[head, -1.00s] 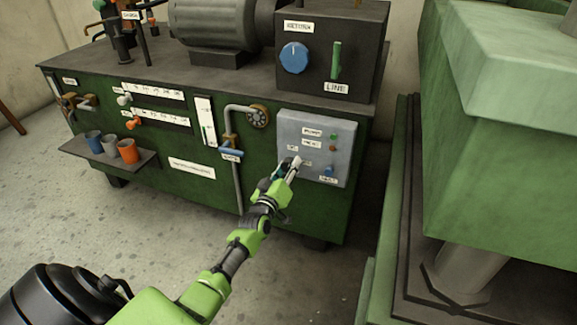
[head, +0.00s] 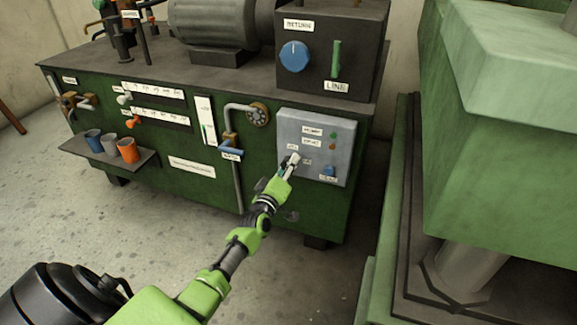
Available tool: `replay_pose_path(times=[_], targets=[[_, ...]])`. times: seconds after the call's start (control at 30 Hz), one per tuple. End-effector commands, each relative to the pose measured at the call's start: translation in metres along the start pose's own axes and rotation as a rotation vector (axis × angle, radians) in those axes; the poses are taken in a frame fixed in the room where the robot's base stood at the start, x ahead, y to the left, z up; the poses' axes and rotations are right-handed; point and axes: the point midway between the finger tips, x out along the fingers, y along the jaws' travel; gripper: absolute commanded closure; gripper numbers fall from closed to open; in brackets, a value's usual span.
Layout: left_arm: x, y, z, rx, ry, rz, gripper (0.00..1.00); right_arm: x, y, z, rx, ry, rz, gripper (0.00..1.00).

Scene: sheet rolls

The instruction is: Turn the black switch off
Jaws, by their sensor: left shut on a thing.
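A grey control panel (head: 340,135) is set on the front of the green machine, at its right end. It bears small white labels, a green and a red light, and a blue knob (head: 328,171) at lower right. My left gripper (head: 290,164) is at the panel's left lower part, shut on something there. The gripper covers that spot, so I cannot make out the black switch or its position. My right gripper is not in view.
A dark box with a large blue dial (head: 295,56) and a green lever (head: 337,60) stands on the machine top. A pipe with a blue valve handle (head: 231,154) is left of the panel. A large green machine (head: 500,170) blocks the right side.

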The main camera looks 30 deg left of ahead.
Motion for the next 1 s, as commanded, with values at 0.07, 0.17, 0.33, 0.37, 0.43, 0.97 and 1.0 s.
replay_pose_path(times=[0.07, 0.17, 0.33, 0.37, 0.43, 0.97, 1.0], targets=[[0.0, -0.001, 0.001, -0.004, -0.001, -0.002, 0.88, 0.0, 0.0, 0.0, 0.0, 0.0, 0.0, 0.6], [0.0, -0.001, 0.001, -0.004, -0.001, -0.002, 0.51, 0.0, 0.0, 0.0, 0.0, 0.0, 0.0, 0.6], [0.0, -0.001, 0.0, -0.002, 0.0, -0.001, 0.49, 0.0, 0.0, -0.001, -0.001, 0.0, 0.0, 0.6], [0.0, -0.001, 0.0, -0.002, 0.0, -0.001, 0.49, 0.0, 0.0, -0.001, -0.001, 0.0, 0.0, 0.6], [0.0, 0.0, 0.0, -0.002, 0.0, -0.001, 0.49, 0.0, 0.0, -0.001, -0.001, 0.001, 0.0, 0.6], [-0.07, -0.001, 0.002, -0.002, -0.002, -0.003, 0.49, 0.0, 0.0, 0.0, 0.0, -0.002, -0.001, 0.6], [-0.078, -0.001, 0.001, -0.002, -0.002, -0.003, 0.49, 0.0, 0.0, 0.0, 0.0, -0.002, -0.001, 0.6]])
